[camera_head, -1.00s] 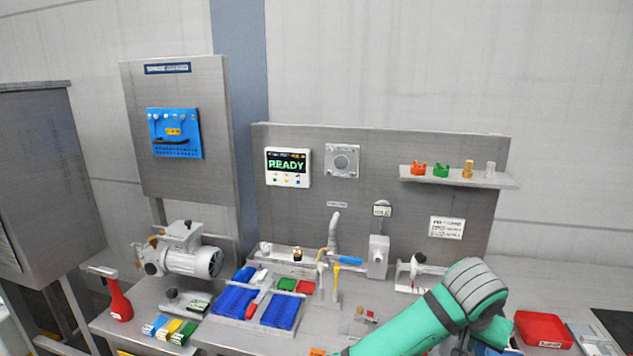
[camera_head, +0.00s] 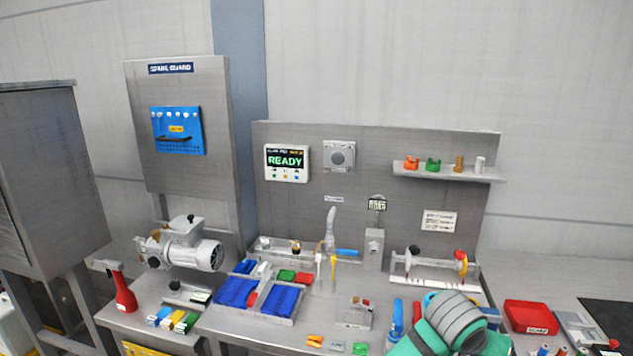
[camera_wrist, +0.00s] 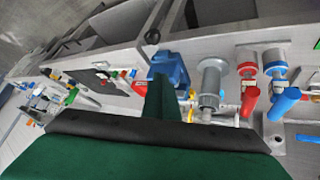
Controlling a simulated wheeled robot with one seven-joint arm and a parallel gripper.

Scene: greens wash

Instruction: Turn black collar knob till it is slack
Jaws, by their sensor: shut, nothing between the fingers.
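A small black knob (camera_head: 415,249) stands on the left end of a pale rail fixture (camera_head: 432,268) at the right of the back panel. I cannot tell from here whether it is tight or slack. My arm is at the bottom right of the head view, in front of and below this fixture, and its end is hidden there. In the wrist view my gripper (camera_wrist: 162,82) shows as a narrow green piece rising from a dark green body, shut and empty. It does not appear to hold any knob.
A red knob (camera_head: 459,254) and a yellow ring are at the fixture's right end. A red tray (camera_head: 531,317) lies to the right. Blue and red cylinders stand close by my arm. A shelf (camera_head: 450,173) with small parts hangs above. A panel reads READY (camera_head: 287,163).

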